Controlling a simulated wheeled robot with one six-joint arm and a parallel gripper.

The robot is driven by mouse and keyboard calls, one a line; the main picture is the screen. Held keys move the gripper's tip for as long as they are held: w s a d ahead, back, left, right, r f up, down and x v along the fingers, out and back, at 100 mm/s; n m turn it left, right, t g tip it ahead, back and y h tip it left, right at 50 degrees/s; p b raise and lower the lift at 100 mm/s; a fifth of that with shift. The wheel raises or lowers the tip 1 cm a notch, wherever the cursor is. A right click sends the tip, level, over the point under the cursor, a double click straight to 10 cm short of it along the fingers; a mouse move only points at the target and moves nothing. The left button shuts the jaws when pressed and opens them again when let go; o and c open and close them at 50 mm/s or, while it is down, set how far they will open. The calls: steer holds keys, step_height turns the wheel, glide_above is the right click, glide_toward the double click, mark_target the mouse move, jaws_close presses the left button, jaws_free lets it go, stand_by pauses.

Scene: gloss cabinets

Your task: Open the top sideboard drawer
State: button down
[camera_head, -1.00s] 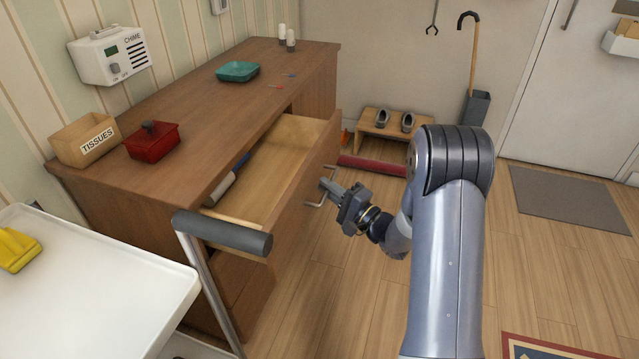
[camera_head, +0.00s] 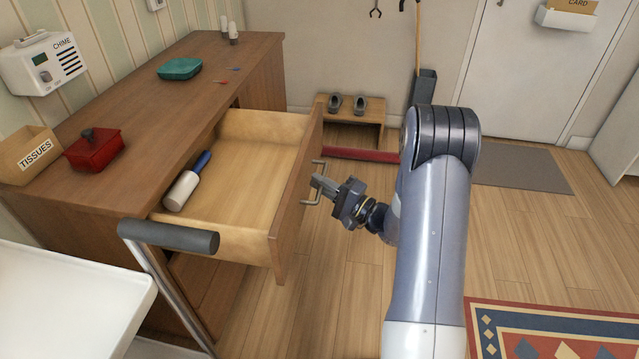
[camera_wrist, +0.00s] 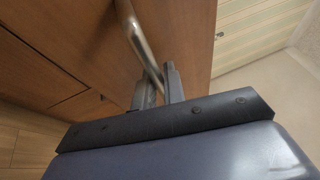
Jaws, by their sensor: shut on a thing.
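The top sideboard drawer (camera_head: 292,220) stands well out from the wooden sideboard (camera_head: 140,95). Its pale interior shows in the head view, with a lint-roller-like object with a white cylinder and blue handle (camera_head: 183,188) inside at the left. My gripper (camera_head: 318,184) is at the drawer's front face, shut on the metal bar handle (camera_head: 314,192). In the wrist view, the two fingers (camera_wrist: 157,88) are on either side of the curved handle (camera_wrist: 134,35), against the brown drawer front.
A push-handle bar (camera_head: 168,236) and white tray (camera_head: 70,300) are at the lower left. Wooden floor (camera_head: 335,285) is clear before the drawer.

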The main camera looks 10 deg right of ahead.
steer(key=c, duration=1.5)
jaws_free()
steer(key=p+v, duration=0.1)
steer(key=v, duration=0.9)
steer(key=shift+s+d, duration=0.2)
steer(key=shift+s, duration=0.1)
steer(key=shift+w+a+f, duration=0.1)
steer(key=b+x, duration=0.1)
steer(key=x, duration=0.9)
steer(key=shift+w+a, duration=0.25)
